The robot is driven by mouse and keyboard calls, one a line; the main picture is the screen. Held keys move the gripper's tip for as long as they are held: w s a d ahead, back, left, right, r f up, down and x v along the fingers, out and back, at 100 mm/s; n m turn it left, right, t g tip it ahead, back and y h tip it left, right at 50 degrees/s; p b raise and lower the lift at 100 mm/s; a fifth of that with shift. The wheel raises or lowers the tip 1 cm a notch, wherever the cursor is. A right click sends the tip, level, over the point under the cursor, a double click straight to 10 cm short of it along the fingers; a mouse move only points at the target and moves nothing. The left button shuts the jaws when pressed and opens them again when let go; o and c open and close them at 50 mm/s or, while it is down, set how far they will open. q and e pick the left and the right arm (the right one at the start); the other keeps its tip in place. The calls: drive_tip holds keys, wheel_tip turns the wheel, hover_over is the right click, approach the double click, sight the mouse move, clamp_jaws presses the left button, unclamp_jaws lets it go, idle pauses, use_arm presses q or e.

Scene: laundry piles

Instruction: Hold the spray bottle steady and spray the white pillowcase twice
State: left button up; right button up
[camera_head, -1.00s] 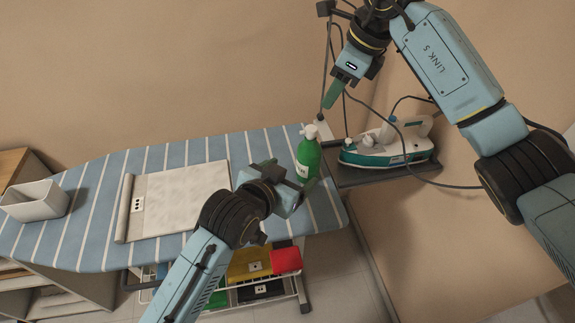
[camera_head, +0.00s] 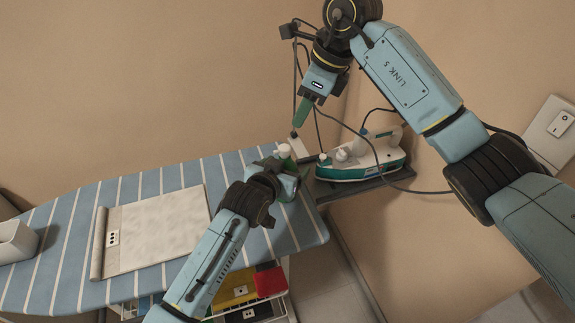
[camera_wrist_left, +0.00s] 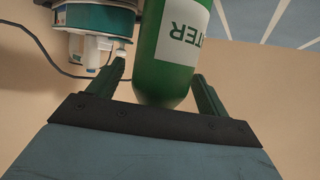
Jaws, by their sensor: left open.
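The green spray bottle (camera_head: 284,151) with a white spray head stands on the ironing board's right end. My left gripper mostly hides its body in the head view. In the left wrist view, the bottle (camera_wrist_left: 172,50) with its white label lies between the two green fingers of my left gripper (camera_wrist_left: 158,72). That gripper (camera_head: 284,174) is open, with a finger on each side of the bottle. The white pillowcase (camera_head: 155,232) lies flat on the board, its left edge rolled. My right gripper (camera_head: 301,113) hangs above the board's far right; its jaw gap cannot be made out.
The blue striped ironing board (camera_head: 60,225) carries a white bin (camera_head: 16,241) at the left. A green and white iron (camera_head: 362,158) sits on a rest at the right, with cords around it. Coloured bins (camera_head: 270,281) stand below the board.

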use_arm(q)
drive_tip(key=shift+x, duration=0.8)
drive_tip(key=c, duration=1.1)
use_arm(e)
clamp_jaws()
idle(0.6)
